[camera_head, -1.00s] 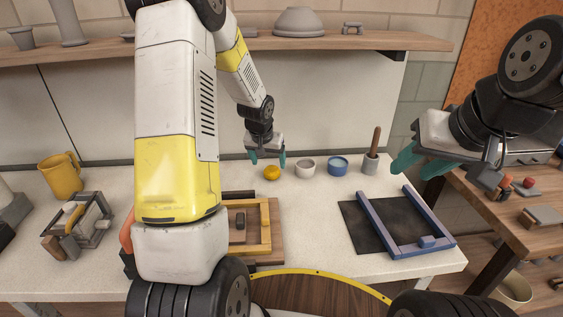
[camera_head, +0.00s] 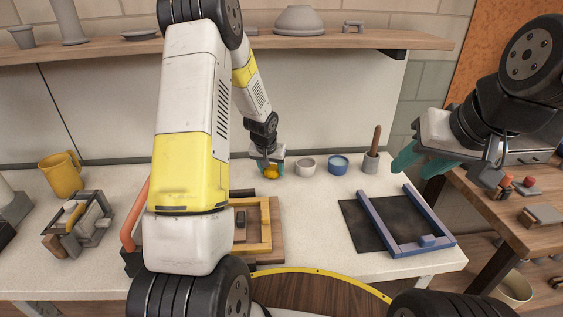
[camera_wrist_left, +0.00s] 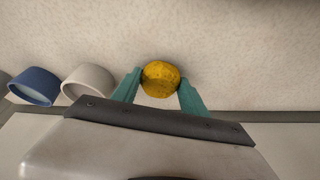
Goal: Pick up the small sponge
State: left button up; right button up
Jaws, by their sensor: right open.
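The small sponge (camera_head: 271,172) is a yellow, rounded lump on the pale worktop near the back wall. In the left wrist view it sits between my fingertips (camera_wrist_left: 160,79). My left gripper (camera_head: 270,163) points down over it with a teal finger on each side. The fingers are spread, and I cannot tell whether either touches the sponge. My right gripper (camera_head: 418,160) is open and empty, held up at the right, away from the sponge.
A pale cup (camera_head: 305,167), a blue cup (camera_head: 338,165) and a pot with a wooden handle (camera_head: 371,163) stand right of the sponge. A yellow mug (camera_head: 61,175) stands far left. A wooden frame (camera_head: 264,240) and a blue frame (camera_head: 436,221) lie nearer.

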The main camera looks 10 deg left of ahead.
aim_at(271, 169)
pick_arm(q)
jog(key=shift+c, duration=0.6)
notch_tip(271, 169, up, 10)
